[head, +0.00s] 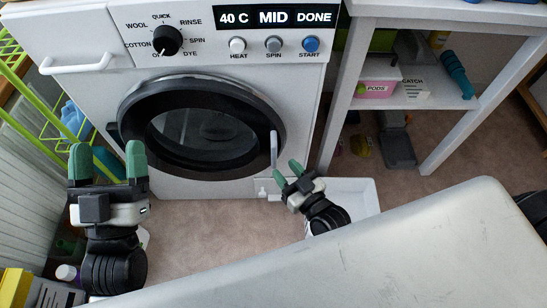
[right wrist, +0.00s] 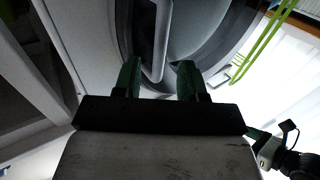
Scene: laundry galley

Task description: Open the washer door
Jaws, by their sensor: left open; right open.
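The washer (head: 190,188) is white, with a round dark-rimmed glass door (head: 205,130) that looks closed. A grey vertical door handle (head: 274,150) is on the door's right side. My right gripper (head: 288,175) is open, with green fingertips, just below and right of the handle. In the right wrist view, the handle (right wrist: 161,40) shows between the two open fingers of the right gripper (right wrist: 158,80); I cannot tell whether they touch it. My left gripper (head: 108,160) is open and empty, in front of the washer's left side, away from the handle.
A white tray (head: 365,198) lies on the floor right of the washer. A white shelf table (head: 430,97) with a pink pods box (head: 376,89) stands at the right. A green wire rack (head: 40,130) is at the left. A large pale surface (head: 400,255) fills the lower right.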

